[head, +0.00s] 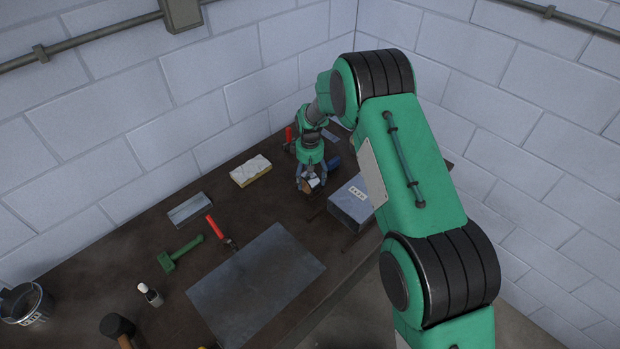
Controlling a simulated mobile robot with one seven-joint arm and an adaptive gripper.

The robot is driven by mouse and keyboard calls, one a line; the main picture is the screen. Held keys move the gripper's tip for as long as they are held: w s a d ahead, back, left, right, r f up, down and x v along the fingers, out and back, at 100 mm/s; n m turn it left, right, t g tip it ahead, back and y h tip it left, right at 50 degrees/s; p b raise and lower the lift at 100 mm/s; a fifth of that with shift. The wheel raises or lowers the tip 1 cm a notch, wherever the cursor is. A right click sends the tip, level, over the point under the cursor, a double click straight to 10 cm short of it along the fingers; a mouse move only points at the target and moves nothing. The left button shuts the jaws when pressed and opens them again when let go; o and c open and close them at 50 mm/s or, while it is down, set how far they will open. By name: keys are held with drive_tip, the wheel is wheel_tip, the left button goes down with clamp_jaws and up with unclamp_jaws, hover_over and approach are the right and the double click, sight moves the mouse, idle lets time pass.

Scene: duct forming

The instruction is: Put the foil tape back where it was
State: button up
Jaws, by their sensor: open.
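The foil tape (311,185) appears as a small roll with a brownish core and a pale, shiny side, at the far part of the dark workbench (120,262). My gripper (311,181) points down at the bench with its fingers around the roll. The fingers are open. The picture is too small to tell whether the fingers touch the roll or whether it rests on the bench. My gripper hides part of the roll.
A grey metal duct piece (350,206) stands close to the right of my gripper. A blue object (333,162) lies just behind. A pale yellowish block (250,171) lies to the left.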

drive_tip(key=shift+r, duration=0.15)
wheel_tip(320, 180, up, 12)
idle(0.6)
idle(0.7)
